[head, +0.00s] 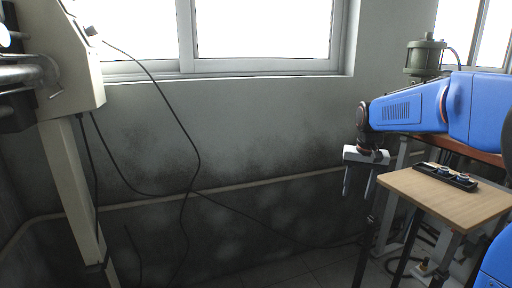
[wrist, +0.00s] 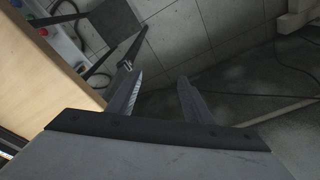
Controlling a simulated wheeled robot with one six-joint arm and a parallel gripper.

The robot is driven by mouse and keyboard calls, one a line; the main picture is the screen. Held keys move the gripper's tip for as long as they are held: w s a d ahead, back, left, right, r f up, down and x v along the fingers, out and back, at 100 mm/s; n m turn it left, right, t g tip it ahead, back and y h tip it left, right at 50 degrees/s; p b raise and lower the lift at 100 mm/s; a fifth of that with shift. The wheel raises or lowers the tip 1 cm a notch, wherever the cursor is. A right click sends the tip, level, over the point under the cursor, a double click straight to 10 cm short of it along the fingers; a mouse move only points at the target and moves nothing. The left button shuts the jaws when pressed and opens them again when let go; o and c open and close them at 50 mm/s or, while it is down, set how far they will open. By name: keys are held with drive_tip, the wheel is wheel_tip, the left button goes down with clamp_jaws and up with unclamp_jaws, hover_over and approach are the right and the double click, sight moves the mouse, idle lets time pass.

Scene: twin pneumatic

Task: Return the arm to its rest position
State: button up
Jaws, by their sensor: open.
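My blue arm (head: 412,103) reaches in from the right side of the head view. At its end my gripper (head: 357,196) points down, just left of the small wooden table. Its two fingers stand apart with nothing between them. In the wrist view the fingers of my gripper (wrist: 160,88) are also spread and empty, with tiled floor and a dark wall beyond them. The gripper appears clear of the tabletop.
The small wooden table (head: 428,203) carries a black strip with buttons (head: 446,176). A grey-green cylinder unit (head: 425,57) stands behind my arm. A pale machine (head: 66,60) with hanging cables is at left. The space before the wall (head: 255,140) is mostly free.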

drive_tip(key=s+a+n+t, duration=0.2)
drive_tip(key=s+a, duration=0.1)
drive_tip(key=s, duration=1.4)
drive_tip(key=s+f, duration=0.3)
drive_tip(key=s, duration=0.5)
drive_tip(key=s+a+f+n+t, duration=0.1)
drive_tip(key=s+f, duration=0.2)
drive_tip(key=s, duration=0.5)
drive_tip(key=shift+s+f, duration=0.25)
drive_tip(key=shift+f, duration=0.05)
